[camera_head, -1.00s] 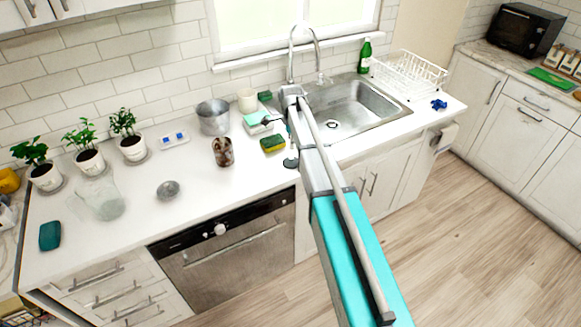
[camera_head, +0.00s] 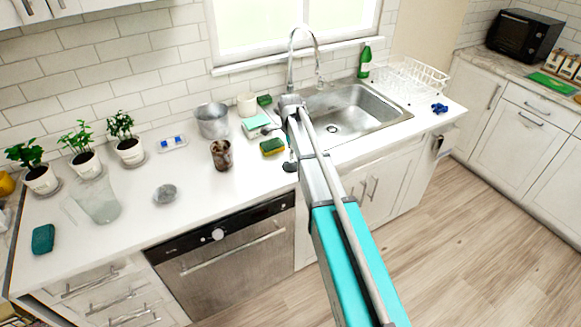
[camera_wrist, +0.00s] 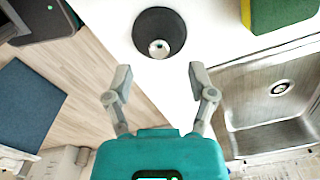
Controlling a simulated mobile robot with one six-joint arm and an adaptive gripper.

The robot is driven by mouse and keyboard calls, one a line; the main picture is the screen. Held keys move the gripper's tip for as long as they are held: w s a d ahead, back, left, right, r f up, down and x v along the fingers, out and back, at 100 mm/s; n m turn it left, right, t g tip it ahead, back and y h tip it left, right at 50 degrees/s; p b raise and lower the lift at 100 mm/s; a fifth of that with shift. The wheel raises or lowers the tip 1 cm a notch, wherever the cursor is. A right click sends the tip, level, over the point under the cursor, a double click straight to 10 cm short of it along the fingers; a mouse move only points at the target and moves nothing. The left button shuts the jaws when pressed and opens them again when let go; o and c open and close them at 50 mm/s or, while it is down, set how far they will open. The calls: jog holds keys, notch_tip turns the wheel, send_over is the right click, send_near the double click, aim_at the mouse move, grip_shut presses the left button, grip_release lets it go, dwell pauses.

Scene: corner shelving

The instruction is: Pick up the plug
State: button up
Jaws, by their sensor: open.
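The plug (camera_wrist: 148,29) is a dark round piece with a shiny metal knob at its centre, lying on the white counter. It also shows in the head view (camera_head: 290,166), small, beside my arm near the counter's front edge. My gripper (camera_wrist: 160,78) is open, its two fingers spread wide with nothing between them. In the wrist view the plug lies beyond the fingertips, roughly centred between them and apart from them.
A green and yellow sponge (camera_head: 272,146) lies on the counter near the plug. The steel sink (camera_head: 352,110) is to the right. A brown-stained glass (camera_head: 221,155), a metal pot (camera_head: 212,120) and a small bowl (camera_head: 165,194) stand to the left. Bare counter lies between them.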

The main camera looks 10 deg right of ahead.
aim_at(291, 161)
jog(key=shift+s+f+b, duration=0.1)
jog(key=shift+f+b, duration=2.3)
jog(key=shift+f, duration=0.15)
grip_shut()
